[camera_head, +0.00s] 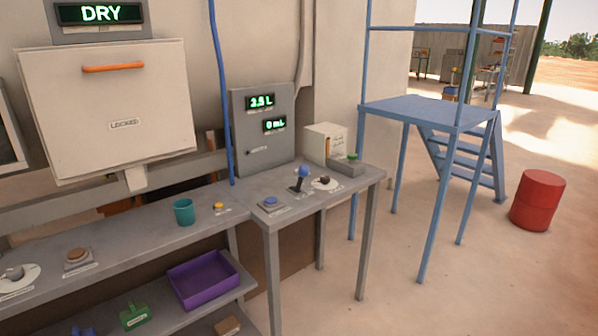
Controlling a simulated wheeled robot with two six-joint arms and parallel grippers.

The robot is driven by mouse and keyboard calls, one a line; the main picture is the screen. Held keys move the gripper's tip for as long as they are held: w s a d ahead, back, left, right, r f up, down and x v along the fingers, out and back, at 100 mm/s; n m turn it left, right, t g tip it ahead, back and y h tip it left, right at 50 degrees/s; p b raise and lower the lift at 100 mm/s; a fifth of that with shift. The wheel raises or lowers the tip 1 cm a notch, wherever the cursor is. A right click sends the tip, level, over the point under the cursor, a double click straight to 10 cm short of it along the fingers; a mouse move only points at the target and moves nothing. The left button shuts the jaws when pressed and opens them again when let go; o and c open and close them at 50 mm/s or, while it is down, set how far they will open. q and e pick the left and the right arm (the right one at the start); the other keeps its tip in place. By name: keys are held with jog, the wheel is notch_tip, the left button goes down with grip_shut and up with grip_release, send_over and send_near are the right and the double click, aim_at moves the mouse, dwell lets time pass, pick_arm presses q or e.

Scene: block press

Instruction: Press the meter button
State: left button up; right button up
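A grey meter panel (263,133) stands at the back of the grey table, with green displays reading about "2.5 L" and "0 mL". In front of it are a blue button (270,201) on a grey base, a lever with a blue knob (303,172), and a dark knob on a white disc (325,182). A green button (353,156) tops a grey box at the table's right end. A yellow button (219,206) sits left of the blue one. The small labels are unreadable, so I cannot tell which is the meter button. Neither gripper shows.
A teal cup (184,212) and a brown button (77,255) are on the left bench. A purple tray (204,280) is on the shelf below. A locked white cabinet (105,125) shows "DRY" above. A blue platform (428,111) and red barrel (537,200) stand right.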

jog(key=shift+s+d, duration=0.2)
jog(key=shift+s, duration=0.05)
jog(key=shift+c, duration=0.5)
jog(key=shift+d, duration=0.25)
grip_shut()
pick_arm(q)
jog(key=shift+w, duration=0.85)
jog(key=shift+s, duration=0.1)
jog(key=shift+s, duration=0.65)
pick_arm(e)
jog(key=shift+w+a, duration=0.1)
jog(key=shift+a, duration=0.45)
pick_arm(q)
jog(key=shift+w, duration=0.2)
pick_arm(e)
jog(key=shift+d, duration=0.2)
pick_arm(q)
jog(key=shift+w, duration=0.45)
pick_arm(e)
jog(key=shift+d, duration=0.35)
